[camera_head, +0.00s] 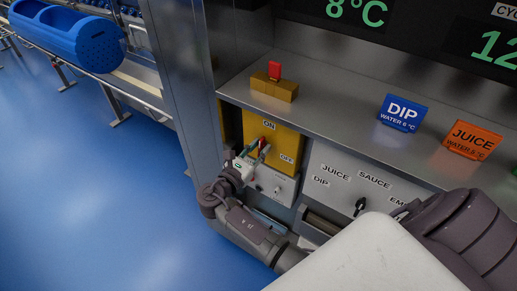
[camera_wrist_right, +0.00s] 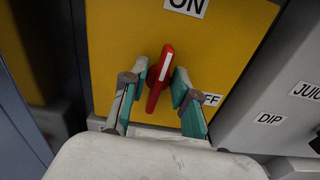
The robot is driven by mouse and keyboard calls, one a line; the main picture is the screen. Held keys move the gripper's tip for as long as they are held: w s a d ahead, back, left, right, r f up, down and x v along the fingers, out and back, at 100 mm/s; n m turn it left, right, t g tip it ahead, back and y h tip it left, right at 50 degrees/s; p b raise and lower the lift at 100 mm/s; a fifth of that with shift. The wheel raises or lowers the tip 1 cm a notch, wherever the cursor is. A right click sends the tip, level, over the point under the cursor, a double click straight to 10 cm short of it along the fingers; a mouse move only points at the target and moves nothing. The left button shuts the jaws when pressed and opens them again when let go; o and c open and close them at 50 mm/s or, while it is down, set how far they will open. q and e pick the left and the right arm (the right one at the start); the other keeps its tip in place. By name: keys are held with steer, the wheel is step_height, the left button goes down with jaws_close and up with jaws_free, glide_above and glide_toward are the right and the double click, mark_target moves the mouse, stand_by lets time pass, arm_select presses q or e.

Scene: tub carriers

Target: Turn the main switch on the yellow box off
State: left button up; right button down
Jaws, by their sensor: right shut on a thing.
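The yellow box (camera_head: 284,135) is set in the metal cabinet below the shelf, with an ON label (camera_head: 269,125) at its top and an OFF label (camera_head: 287,159) at the lower right. Its main switch is a red handle with a white stripe, which shows in the right wrist view (camera_wrist_right: 161,72). The handle stands near upright, its upper end leaning slightly right, below ON. In the head view the fingers hide much of the handle. My left gripper is not in view.
Beside the yellow box is a grey panel (camera_head: 342,166) with JUICE, DIP and SAUCE labels and a black knob (camera_head: 360,206). The shelf above holds a yellow block with a red top (camera_head: 274,85), a blue DIP sign (camera_head: 402,113) and an orange JUICE sign (camera_head: 472,140).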

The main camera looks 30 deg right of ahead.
steer(key=m+b, duration=0.1)
steer(key=m, duration=0.2)
steer(key=m+b, duration=0.1)
steer(key=m, duration=0.1)
steer(key=shift+s+d+f+b, duration=0.1)
steer(key=shift+s+f+b, duration=0.05)
steer(key=shift+f+b, duration=0.15)
steer(key=m+b, duration=0.2)
steer(key=m, duration=0.1)
steer(key=shift+m+b, duration=0.3)
steer(key=shift+b, duration=0.1)
steer(key=shift+s+d+f+m+b, duration=0.1)
steer(key=shift+m+b, duration=2.1)
steer(key=shift+s+m+b, duration=0.1)
steer(key=shift+m+b, duration=2.05)
steer(key=shift+m, duration=0.05)
steer(key=c, duration=0.9)
jaws_free()
